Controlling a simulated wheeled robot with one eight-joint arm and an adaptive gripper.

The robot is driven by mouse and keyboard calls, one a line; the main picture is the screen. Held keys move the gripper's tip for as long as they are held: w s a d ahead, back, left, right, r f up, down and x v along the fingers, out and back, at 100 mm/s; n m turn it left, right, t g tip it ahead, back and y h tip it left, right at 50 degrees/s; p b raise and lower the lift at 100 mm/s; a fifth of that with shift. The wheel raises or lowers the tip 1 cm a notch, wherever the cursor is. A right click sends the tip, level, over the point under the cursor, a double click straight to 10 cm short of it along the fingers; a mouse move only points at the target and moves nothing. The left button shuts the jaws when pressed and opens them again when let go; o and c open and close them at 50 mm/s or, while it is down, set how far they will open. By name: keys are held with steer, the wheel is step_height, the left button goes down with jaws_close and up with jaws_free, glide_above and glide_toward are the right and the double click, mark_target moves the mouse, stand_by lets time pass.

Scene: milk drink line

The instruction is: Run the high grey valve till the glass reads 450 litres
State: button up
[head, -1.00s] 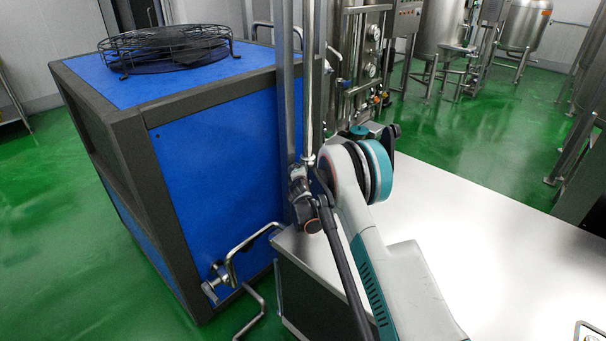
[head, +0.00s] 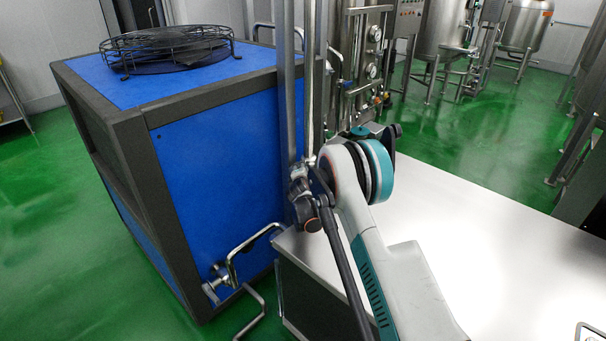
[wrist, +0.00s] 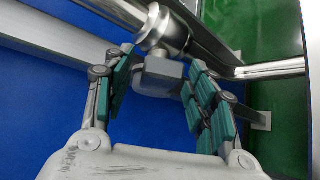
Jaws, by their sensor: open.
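In the wrist view, a grey block-like handle (wrist: 160,75), which looks like the grey valve's grip, joins a round steel fitting (wrist: 166,30) on a pipe. My gripper (wrist: 157,86) is open, its teal-padded fingers on either side of the handle. The right finger looks very close to it, and a gap shows at the left; I cannot tell whether they touch. In the head view I cannot clearly make out my gripper or the grey handle. No litre reading is legible in either view.
A blue cabinet (head: 215,150) with a wire fan guard (head: 165,45) stands left of steel uprights (head: 288,90). A bare steel tabletop (head: 480,220) lies at the right. Steel tanks (head: 437,30) stand behind on the green floor. A bent pipe (head: 240,255) projects near the cabinet's foot.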

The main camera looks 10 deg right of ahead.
steer(key=v, duration=1.2)
stand_by(0.6)
